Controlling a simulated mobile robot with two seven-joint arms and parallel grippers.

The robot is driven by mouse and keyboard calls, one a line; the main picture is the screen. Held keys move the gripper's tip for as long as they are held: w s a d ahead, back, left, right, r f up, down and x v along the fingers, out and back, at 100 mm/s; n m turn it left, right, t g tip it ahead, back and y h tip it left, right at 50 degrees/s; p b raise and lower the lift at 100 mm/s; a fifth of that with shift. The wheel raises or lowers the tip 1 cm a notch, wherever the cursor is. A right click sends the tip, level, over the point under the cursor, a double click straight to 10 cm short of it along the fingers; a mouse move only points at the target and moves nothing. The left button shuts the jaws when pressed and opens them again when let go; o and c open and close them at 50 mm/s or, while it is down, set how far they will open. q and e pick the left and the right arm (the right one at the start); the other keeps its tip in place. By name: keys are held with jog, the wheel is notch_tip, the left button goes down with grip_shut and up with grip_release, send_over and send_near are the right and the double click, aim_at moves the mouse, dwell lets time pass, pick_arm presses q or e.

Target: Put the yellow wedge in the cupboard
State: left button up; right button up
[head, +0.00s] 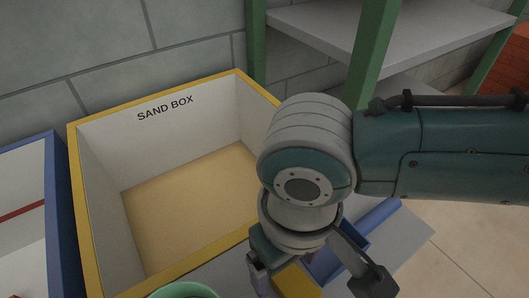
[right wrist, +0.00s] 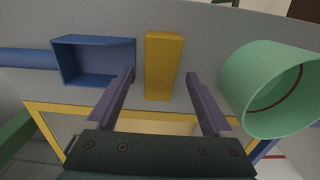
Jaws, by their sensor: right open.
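The yellow wedge (right wrist: 163,66) lies on a grey surface in the right wrist view, centred between my right gripper's fingertips (right wrist: 160,76). The fingers are apart, with a gap on both sides of the wedge; I cannot tell how far down they reach. In the head view a yellow part of the wedge (head: 297,283) shows at the bottom edge, below my right gripper (head: 314,284), and my wrist hides the rest. A grey shelf (head: 395,38) on green posts stands at the back right; no cupboard door shows. My left gripper is out of view.
A blue scoop (right wrist: 98,60) lies left of the wedge in the right wrist view, and a green cup (right wrist: 262,92) lies to its right. The yellow-rimmed sand box (head: 97,206) stands left in the head view. Red brickwork (head: 508,66) is at the far right.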

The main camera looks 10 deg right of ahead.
jog(key=shift+f, duration=0.35)
jog(key=shift+c, duration=0.3)
grip_shut()
